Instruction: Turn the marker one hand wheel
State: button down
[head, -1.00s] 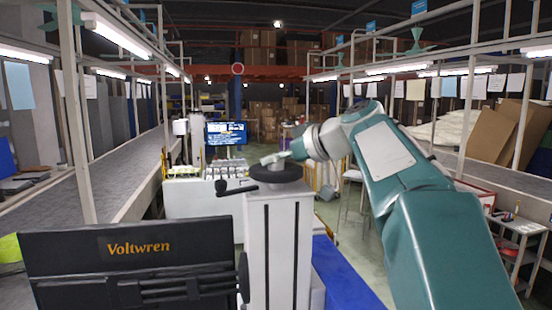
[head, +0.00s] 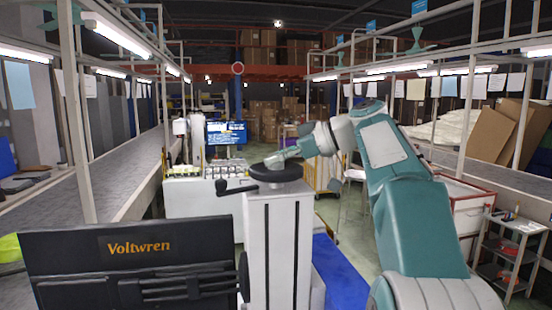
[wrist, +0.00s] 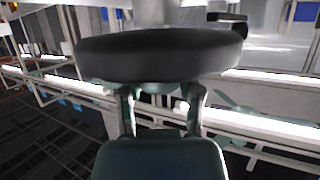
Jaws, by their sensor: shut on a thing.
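The hand wheel (head: 283,175) is a dark, thick disc lying flat on top of a white column (head: 277,240). A black crank handle (head: 236,187) sticks out to its left. My gripper (head: 272,160) reaches in from the right, with its tip at the wheel's upper far rim. In the wrist view the wheel (wrist: 160,55) fills the upper middle, and its crank handle (wrist: 228,20) shows at the upper right. The two fingers of my gripper (wrist: 160,92) come up to the rim and are shut on it. The fingertips are partly hidden by the rim. No marker label is readable.
A black Voltwren panel (head: 130,265) stands at the front left. Conveyors (head: 125,180) run along both sides. A small shelf cart (head: 510,245) stands at the right. A white cabinet (head: 200,197) with a screen (head: 226,133) stands behind the column.

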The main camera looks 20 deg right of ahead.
jog(key=shift+c, duration=1.3)
grip_release()
jog(key=shift+w, duration=0.1)
jog(key=v, duration=1.2)
jog(key=shift+f, duration=0.15)
